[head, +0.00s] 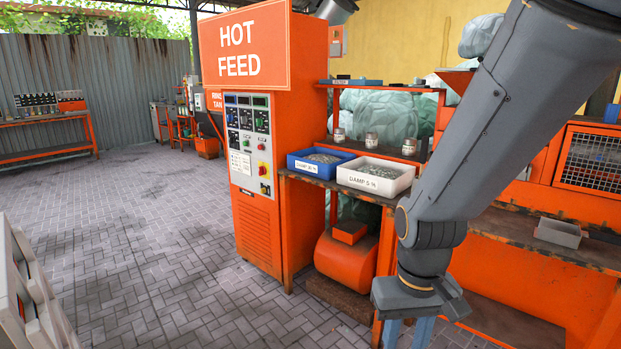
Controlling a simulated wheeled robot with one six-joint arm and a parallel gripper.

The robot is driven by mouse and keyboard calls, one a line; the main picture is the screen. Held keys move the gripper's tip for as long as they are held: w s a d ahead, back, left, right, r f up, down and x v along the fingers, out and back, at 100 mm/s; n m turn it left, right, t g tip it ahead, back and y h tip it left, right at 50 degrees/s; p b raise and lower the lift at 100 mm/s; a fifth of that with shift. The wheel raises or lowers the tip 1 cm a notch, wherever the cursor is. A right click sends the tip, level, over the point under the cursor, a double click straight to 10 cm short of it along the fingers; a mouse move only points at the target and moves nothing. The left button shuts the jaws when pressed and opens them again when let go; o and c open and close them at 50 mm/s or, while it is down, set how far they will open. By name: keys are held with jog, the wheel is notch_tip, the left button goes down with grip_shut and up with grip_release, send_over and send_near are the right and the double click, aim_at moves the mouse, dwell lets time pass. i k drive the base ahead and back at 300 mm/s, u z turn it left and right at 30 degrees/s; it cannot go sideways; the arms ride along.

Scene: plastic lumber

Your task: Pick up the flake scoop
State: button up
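I cannot make out a flake scoop for certain in the head view. A blue bin (294,161) and a white bin (372,182) labelled "DAMP" stand side by side on the bench, both holding grey flakes. A small grey open box (558,236) lies on the lower bench at the right. My gripper (408,340) points down at the bottom edge, in front of the bench and below the level of the bins. Its two bluish fingers show a gap between them, but their tips are cut off by the frame, so anything between them is hidden.
The orange "HOT FEED" cabinet (258,228) stands left of the bins. Small jars (371,141) stand on the bench behind them, below a shelf. An orange drum (343,262) is under the bench. Open brick floor (150,230) spreads to the left.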

aim_at(569, 235)
jog(key=z, duration=1.5)
